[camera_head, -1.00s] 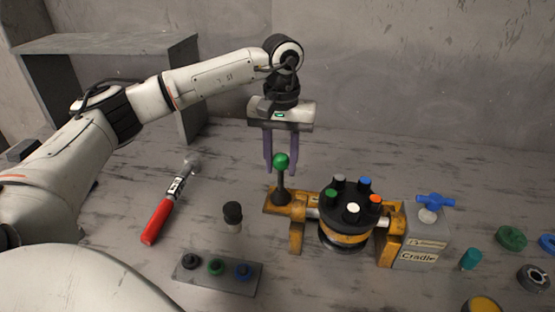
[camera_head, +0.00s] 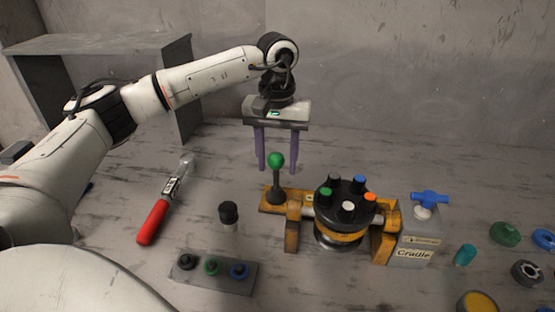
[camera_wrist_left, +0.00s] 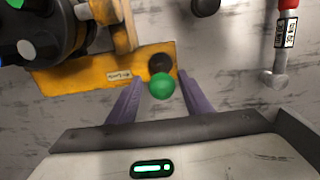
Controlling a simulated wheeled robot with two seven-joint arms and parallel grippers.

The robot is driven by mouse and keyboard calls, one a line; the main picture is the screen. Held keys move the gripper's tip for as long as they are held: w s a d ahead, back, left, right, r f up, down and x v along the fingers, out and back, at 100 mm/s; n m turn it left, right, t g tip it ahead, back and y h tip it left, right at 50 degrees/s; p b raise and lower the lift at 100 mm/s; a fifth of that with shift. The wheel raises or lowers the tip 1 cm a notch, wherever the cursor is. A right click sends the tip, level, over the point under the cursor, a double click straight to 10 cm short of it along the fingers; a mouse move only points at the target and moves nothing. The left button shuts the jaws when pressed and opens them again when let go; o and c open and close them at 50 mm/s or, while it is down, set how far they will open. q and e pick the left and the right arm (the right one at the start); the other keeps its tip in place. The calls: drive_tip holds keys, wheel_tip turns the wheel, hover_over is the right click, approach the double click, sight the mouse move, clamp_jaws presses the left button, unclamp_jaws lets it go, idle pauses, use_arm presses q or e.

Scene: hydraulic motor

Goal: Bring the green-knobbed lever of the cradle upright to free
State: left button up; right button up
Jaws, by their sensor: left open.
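The green-knobbed lever (camera_head: 277,178) stands about upright on the left end of the yellow cradle (camera_head: 292,232) in the head view. Its green knob also shows in the left wrist view (camera_wrist_left: 161,87). My left gripper (camera_head: 277,172) is open, pointing down behind the lever. In the wrist view its two purple fingers lie on either side of the knob, with a gap to each; the knob is near the fingertips and I see no contact. The cradle holds a black round motor (camera_head: 346,205) with coloured caps. My right gripper is not in view.
A grey block labelled Cradle with a blue handle (camera_head: 429,198) is at the cradle's right end. A red-handled tool (camera_head: 165,205) lies at left. A black-capped part (camera_head: 229,212) and a button plate (camera_head: 213,272) are in front. Several loose parts lie at right.

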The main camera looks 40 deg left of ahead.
use_arm(q)
drive_tip(key=shift+r+p, duration=2.3)
drive_tip(key=shift+r, duration=0.65)
